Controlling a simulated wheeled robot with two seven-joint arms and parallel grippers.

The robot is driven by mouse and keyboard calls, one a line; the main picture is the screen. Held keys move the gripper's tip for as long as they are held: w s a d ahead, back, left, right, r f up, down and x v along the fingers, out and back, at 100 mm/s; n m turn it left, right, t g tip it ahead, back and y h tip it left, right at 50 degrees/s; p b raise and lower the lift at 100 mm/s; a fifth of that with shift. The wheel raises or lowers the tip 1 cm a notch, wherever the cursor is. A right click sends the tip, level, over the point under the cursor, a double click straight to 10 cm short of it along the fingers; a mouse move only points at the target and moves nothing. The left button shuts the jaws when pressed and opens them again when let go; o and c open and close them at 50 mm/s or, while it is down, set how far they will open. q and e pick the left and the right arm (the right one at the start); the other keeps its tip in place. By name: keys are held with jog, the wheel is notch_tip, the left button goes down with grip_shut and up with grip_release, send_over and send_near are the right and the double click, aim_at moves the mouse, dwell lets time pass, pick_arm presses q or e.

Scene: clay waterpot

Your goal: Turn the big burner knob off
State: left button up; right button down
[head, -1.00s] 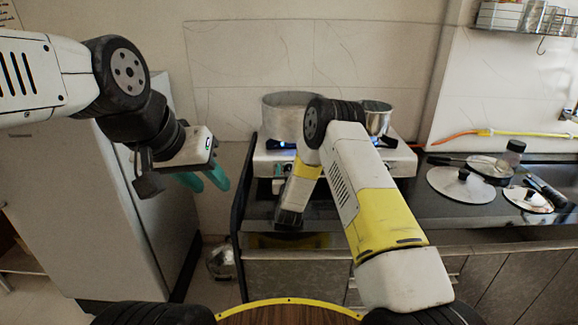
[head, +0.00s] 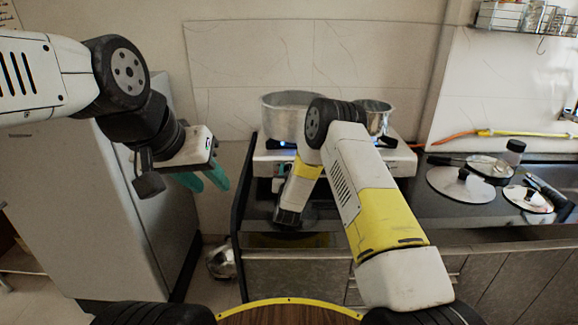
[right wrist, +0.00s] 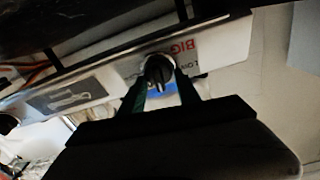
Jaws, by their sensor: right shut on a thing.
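The big burner knob (right wrist: 159,67) is a dark round knob on the stove's pale front panel, beside red "BIG" lettering, in the right wrist view. My right gripper (right wrist: 163,82) is shut on it, one teal finger on each side. In the head view my right arm hides the knob and the gripper's fingertips. The white stove (head: 262,158) stands against the wall, with a blue flame glow under the large pot (head: 285,118). My left gripper (head: 203,179) is open and empty in the air, left of the stove.
A smaller metal pot (head: 376,118) sits on the stove's right side. Lids, such as the large one (head: 447,186), and a pan lie on the dark counter at right. A grey fridge (head: 70,215) stands at left. An orange hose (head: 465,135) runs along the wall.

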jog(key=m+h, duration=0.1)
jog(key=m, duration=0.4)
jog(key=shift+d, duration=0.15)
jog(key=m+g+h, duration=0.1)
jog(key=m, duration=0.4)
jog(key=shift+d+f, duration=0.1)
jog(key=shift+f, duration=0.05)
jog(key=m, duration=0.2)
jog(key=m+g, duration=0.1)
jog(key=m, duration=0.5)
jog(key=shift+s+d+f+g+h, duration=0.1)
jog(key=shift+f+g+h, duration=0.2)
jog(key=shift+h, duration=0.1)
jog(key=shift+m, duration=0.4)
jog(key=c, duration=0.9)
grip_release()
jog(key=shift+s+r, duration=0.1)
jog(key=v, duration=0.7)
jog(key=shift+s, duration=0.3)
